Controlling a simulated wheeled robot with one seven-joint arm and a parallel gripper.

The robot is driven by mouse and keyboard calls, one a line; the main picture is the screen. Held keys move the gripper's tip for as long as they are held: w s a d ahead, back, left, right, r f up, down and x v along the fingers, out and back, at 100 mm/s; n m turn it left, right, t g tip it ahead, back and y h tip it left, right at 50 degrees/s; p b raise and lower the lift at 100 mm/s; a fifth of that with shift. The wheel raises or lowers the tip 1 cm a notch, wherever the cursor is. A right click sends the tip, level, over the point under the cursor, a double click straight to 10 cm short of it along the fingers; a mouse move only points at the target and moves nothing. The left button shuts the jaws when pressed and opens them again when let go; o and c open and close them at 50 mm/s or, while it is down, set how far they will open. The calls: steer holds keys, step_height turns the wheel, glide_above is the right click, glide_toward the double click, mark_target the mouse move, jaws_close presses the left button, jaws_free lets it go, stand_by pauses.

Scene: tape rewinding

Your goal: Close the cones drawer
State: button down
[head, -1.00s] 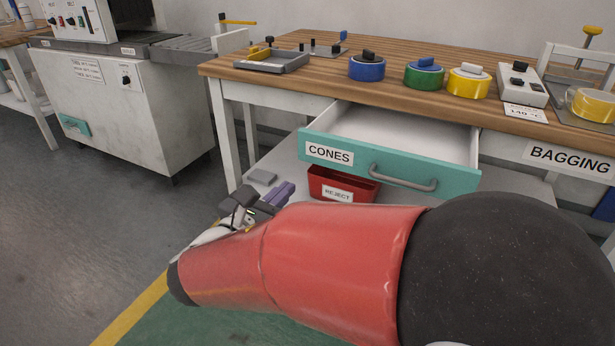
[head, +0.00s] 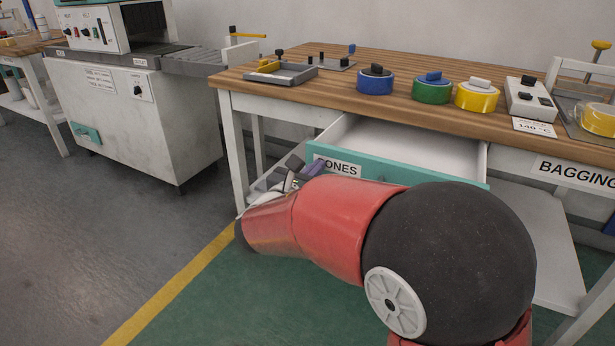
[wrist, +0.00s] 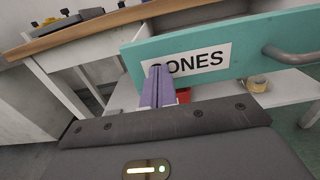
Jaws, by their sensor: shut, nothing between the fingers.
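The cones drawer (head: 400,171) has a teal front with a white CONES label and stands pulled out from under the wooden table. My red arm hides the lower right of its front and its handle in the head view. My gripper (head: 316,168) is at the left end of the drawer front. In the wrist view the drawer front (wrist: 225,65) is close ahead, and the grey handle (wrist: 290,54) shows at the right. My gripper's purple fingers (wrist: 158,88) are shut and empty, in front of the label's left end. I cannot tell whether they touch it.
The table (head: 430,107) bears a grey tray (head: 281,74), blue (head: 375,83), green (head: 432,91) and yellow (head: 477,98) tape rolls. A white machine (head: 135,120) stands to the left. In the wrist view a red bin (wrist: 184,96) and tape roll (wrist: 258,84) show below the drawer.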

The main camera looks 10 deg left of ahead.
mark_target(352, 139)
steer(key=shift+w+d, duration=0.1)
steer(key=shift+w, duration=0.05)
steer(key=x, duration=2.1)
steer(key=shift+w+d+f, duration=0.1)
steer(key=shift+w, duration=0.2)
steer(key=shift+w+r, duration=0.1)
steer(key=shift+r, duration=0.15)
steer(key=shift+d+r, duration=0.1)
